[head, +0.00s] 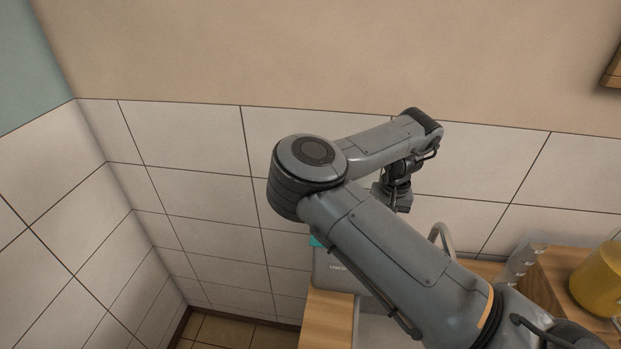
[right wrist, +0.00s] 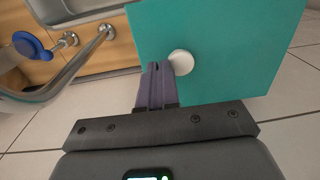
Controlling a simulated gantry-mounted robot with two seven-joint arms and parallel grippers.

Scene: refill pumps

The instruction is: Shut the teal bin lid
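The teal bin lid (right wrist: 225,45) is a large flat panel with a round white knob (right wrist: 181,62) in the right wrist view. How far the lid stands open cannot be told. My right gripper (right wrist: 159,66) has its purple fingers together, with the tips right beside the knob; contact is unclear. In the head view it hangs by the tiled wall (head: 394,204). My left gripper is out of view.
A wooden counter (head: 328,312) runs beside the bin, with a curved metal tap (head: 441,240) and a yellow container (head: 600,277) further right. A blue round-topped object (right wrist: 26,43) and the sink edge (right wrist: 65,82) show at left in the wrist view. Tiled walls close the corner.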

